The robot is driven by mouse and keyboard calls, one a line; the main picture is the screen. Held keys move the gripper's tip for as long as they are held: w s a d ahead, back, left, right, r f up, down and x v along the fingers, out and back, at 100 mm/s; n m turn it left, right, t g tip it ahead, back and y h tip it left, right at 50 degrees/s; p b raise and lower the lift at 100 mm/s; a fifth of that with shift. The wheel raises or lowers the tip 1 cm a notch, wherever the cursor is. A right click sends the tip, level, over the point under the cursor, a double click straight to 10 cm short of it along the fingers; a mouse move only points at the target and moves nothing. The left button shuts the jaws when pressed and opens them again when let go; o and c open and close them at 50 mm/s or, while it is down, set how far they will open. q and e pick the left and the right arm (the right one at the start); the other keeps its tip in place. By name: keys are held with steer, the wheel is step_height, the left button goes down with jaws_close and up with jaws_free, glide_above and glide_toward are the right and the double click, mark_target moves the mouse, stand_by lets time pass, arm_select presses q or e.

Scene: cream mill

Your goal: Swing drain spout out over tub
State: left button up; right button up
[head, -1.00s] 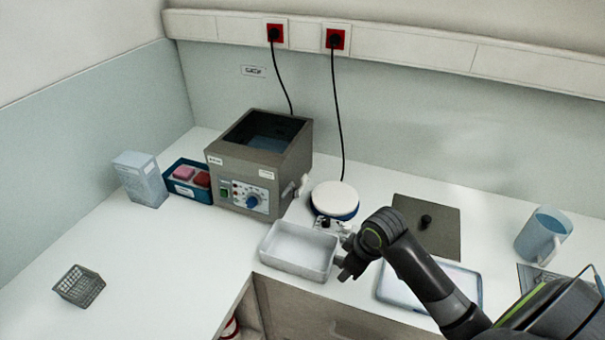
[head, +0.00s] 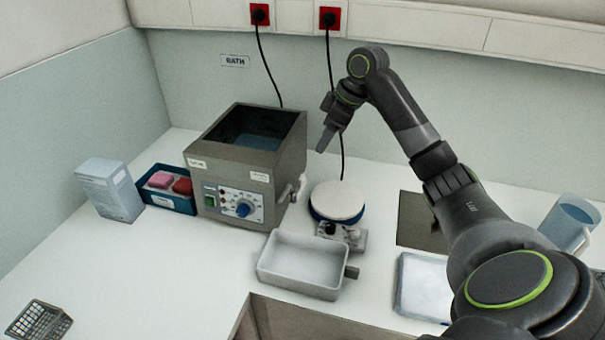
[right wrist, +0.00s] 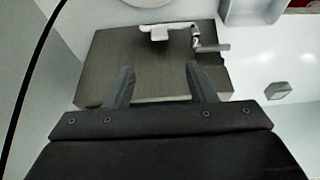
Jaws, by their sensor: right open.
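The grey-brown water bath (head: 225,172) stands on the counter. Its pale metal drain spout (head: 294,190) is low on the right side wall, near the front corner. The white tub (head: 300,282) lies in front and to the right of the bath. In the right wrist view the spout (right wrist: 196,38) shows beyond the fingertips against the bath's wall (right wrist: 150,80), and a corner of the tub (right wrist: 238,14) shows at the top. My right gripper (head: 324,142) is open, empty, above and behind the spout, fingers pointing down; the fingertips (right wrist: 160,67) are apart. My left gripper is not in view.
A white-topped round device (head: 337,202) stands close right of the spout, behind the tub. A black cable (head: 331,70) hangs from the wall socket behind my right gripper. A blue tray (head: 168,200) and a carton (head: 108,190) stand left of the bath.

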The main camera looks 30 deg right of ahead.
mark_target(302, 177)
steer(key=p+x, duration=0.2)
steer(key=x, duration=1.1)
steer(key=shift+w+a+f+p, duration=0.1)
steer(key=shift+a+p, duration=0.1)
steer(key=shift+p, duration=0.1)
steer(key=shift+w+a+f, duration=0.1)
steer(key=shift+w+f, duration=0.1)
steer(key=shift+f, duration=0.4)
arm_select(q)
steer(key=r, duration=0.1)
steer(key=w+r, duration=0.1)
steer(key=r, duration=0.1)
arm_select(e)
steer(key=shift+c, duration=0.8)
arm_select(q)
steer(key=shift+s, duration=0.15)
arm_select(e)
jaws_close()
